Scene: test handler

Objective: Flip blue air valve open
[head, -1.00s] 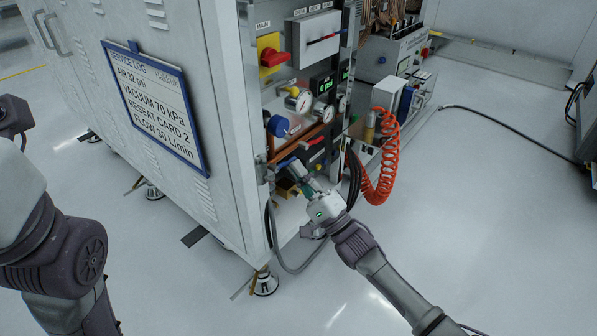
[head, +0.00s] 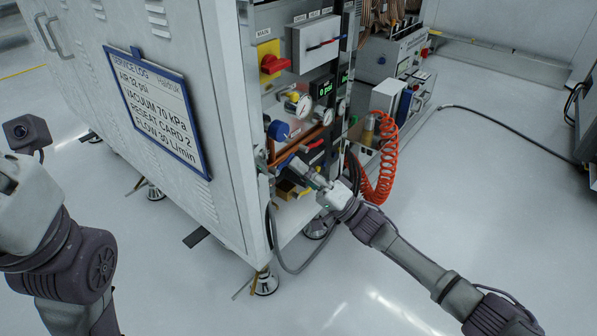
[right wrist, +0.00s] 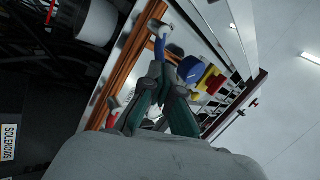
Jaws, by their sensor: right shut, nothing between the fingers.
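The blue air valve lever (head: 285,160) sits low on the panel, below the round blue knob (head: 278,130). It slants up to the right in the head view. It also shows as a blue handle (right wrist: 160,47) in the right wrist view. My right gripper (head: 300,166) is at the lower panel, just right of the lever. In the right wrist view its fingers (right wrist: 163,68) are together and empty, with the tips close to the blue handle; I cannot tell if they touch. My left arm shows at the left edge, but its gripper is not in view.
A red-handled valve (head: 315,144) is just above right of my right gripper. Gauges (head: 298,103) and a red rotary switch (head: 272,62) are higher up. The cabinet door (head: 225,120) stands to the left. An orange coiled hose (head: 382,165) hangs to the right. Open floor lies farther right.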

